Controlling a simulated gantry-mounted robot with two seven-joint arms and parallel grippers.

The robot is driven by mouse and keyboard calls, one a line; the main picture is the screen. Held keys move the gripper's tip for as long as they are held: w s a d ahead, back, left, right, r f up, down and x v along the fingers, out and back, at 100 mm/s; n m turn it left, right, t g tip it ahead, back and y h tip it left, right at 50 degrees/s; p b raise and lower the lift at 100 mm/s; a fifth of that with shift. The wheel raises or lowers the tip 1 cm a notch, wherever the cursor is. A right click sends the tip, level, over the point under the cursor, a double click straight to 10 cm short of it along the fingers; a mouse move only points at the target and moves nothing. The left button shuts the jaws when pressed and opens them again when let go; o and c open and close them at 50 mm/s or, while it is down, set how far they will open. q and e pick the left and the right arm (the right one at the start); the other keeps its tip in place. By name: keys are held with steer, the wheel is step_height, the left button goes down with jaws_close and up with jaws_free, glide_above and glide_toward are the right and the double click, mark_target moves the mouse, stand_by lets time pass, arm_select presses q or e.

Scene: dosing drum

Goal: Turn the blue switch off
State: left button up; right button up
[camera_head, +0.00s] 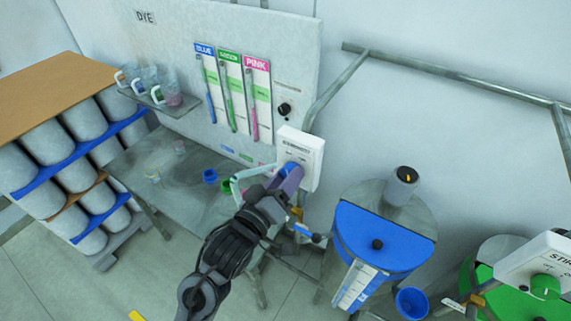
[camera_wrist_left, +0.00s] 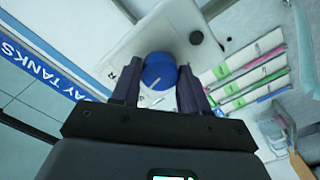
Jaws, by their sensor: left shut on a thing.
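The blue switch (camera_wrist_left: 158,68) is a round knob with a pale pointer line, mounted on a white control box (camera_head: 303,152). In the wrist view it sits between the two fingers of my left gripper (camera_wrist_left: 157,82), which is shut on it. In the head view my left gripper (camera_head: 286,178) reaches up to the box, and only a little of the blue knob (camera_head: 291,166) shows past the fingers. The box's small labels are too blurred to read, so I cannot tell the switch setting. My right gripper is not in view.
A blue-lidded drum (camera_head: 385,240) stands right of the box. Another white box with a green knob (camera_head: 545,287) is at far right. A metal table (camera_head: 165,170) with small cups is behind my left arm. A panel (camera_head: 290,50) holds blue, green and pink tubes.

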arm_select(q)
steer(key=shift+n+p, duration=1.8)
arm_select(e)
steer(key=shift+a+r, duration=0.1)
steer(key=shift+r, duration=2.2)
arm_select(q)
steer(key=o, duration=1.1)
steer(key=shift+c, duration=0.2)
steer(key=b+v, duration=0.3)
steer(key=v, duration=0.8)
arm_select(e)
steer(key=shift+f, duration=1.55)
